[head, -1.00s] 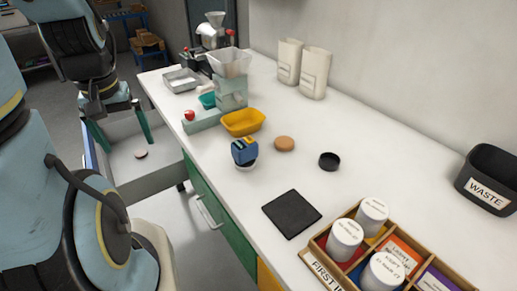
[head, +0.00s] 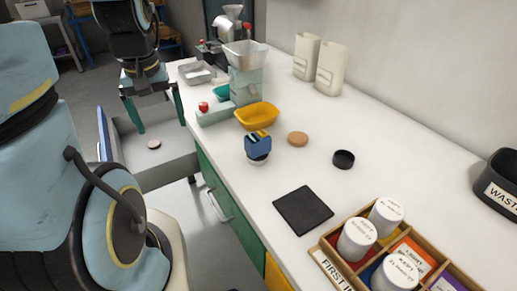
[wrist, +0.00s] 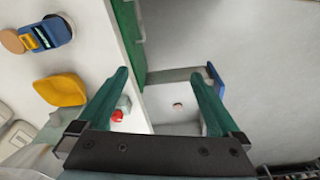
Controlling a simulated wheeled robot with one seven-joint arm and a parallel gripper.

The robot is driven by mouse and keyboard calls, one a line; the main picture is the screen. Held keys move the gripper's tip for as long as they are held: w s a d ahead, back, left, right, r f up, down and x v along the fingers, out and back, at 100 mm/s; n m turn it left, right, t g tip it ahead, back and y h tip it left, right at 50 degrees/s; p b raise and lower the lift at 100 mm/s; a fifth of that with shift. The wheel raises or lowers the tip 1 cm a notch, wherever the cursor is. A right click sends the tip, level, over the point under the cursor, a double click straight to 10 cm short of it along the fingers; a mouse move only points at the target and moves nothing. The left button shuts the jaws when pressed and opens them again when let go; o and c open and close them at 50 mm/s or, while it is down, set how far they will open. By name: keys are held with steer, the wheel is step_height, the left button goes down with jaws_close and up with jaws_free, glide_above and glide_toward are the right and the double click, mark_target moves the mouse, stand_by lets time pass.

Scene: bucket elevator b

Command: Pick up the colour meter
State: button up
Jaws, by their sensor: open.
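The colour meter seems to be the small blue device (head: 257,144) with a yellow stripe, on the white counter (head: 320,120) near its front edge. It sits on or against a pale round base. In the wrist view the blue device (wrist: 55,31) is at the upper left, outside my fingers. My gripper (head: 158,126) is open and empty, left of the counter and above an open drawer (head: 160,165). In the wrist view my gripper (wrist: 160,75) has both green fingers wide apart, with the drawer and counter edge beyond them.
A yellow tray (head: 257,115), a tan disc (head: 298,139) and a black round lid (head: 343,159) are near the device. A dark square mat (head: 303,210) and a wooden box of jars (head: 330,262) lie nearer. A small round disc (head: 154,144) lies in the drawer.

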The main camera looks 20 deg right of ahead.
steer(key=d+n+b, duration=0.1)
steer(key=d+b, duration=0.1)
steer(key=d, duration=0.9)
steer(key=n+b, duration=0.2)
glide_toward(258, 136)
steer(key=shift+s+d+f+y, duration=0.2)
steer(key=shift+d+f+y, duration=0.05)
steer(key=shift+d+y, duration=0.1)
steer(key=f, duration=0.5)
steer(key=shift+w, duration=0.35)
steer(key=f, duration=0.1)
steer(key=f+p, duration=0.2)
steer(key=f, duration=0.1)
steer(key=shift+w+a+f, duration=0.1)
steer(key=shift+w+a, duration=0.25)
steer(key=shift+w+f, duration=0.1)
steer(key=shift+f, duration=0.5)
steer(key=shift+c, duration=0.2)
jaws_close()
